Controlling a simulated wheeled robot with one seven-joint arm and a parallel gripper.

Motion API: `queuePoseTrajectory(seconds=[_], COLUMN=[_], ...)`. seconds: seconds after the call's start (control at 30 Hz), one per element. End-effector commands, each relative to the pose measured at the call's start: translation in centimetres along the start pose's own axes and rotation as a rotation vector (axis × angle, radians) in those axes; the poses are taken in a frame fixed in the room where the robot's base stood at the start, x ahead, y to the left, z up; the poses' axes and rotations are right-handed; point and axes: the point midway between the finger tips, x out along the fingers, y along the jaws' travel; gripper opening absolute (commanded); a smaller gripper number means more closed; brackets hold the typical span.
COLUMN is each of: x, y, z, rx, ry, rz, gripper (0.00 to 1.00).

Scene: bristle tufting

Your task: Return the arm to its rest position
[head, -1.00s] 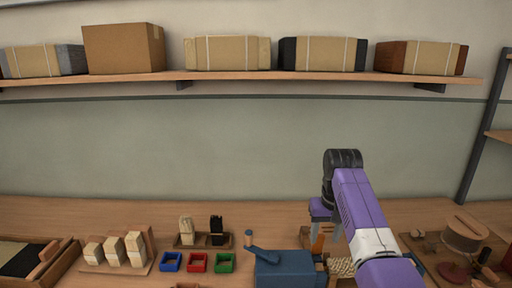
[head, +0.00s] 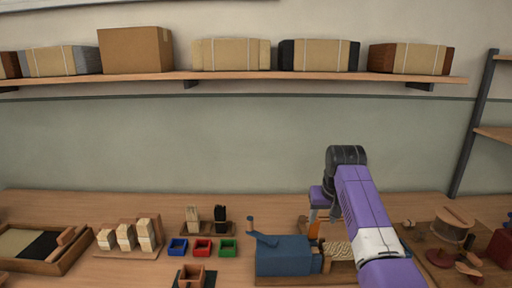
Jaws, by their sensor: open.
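My gripper (head: 318,216) hangs from my purple and black arm at the right of the bench, fingers pointing down. It looks open. It is above and beside an orange-handled item (head: 313,231) on a small wooden holder, behind the blue machine (head: 284,255). I cannot tell whether the fingers touch that item. My forearm runs from the lower right up to a black joint and hides part of the bench behind it.
Blue (head: 178,247), red (head: 202,248) and green (head: 228,248) bins stand left of the blue machine. Wooden blocks (head: 126,237) and a tray (head: 80,256) are further left. A spool stand (head: 453,225) is at right. A shelf (head: 240,76) with boxes spans the wall above.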

Motion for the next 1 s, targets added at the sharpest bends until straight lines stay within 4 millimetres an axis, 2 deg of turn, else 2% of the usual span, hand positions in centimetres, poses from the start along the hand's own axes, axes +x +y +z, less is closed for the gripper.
queuePoseTrajectory(seconds=[0.1,0.2,0.3,0.47,0.57,0.67,0.87,1.0], x=[-1.1,-1.3,-1.1,-0.1,0.8,1.8,2.8,2.7], y=[0.0,0.1,0.1,0.2,0.3,0.3,0.4,0.4], z=[-2.6,-4.3,-5.2,-5.2,-4.2,-2.1,3.8,9.0], rx=[0.001,0.001,0.002,0.002,0.002,0.002,0.000,-0.001], ry=[0.117,0.221,0.326,0.479,0.578,0.676,0.848,0.943], rz=[0.000,0.001,0.002,0.004,0.005,0.006,0.008,0.008], gripper=[0.48,0.48,0.48,0.48,0.48,0.48,0.48,0.48])
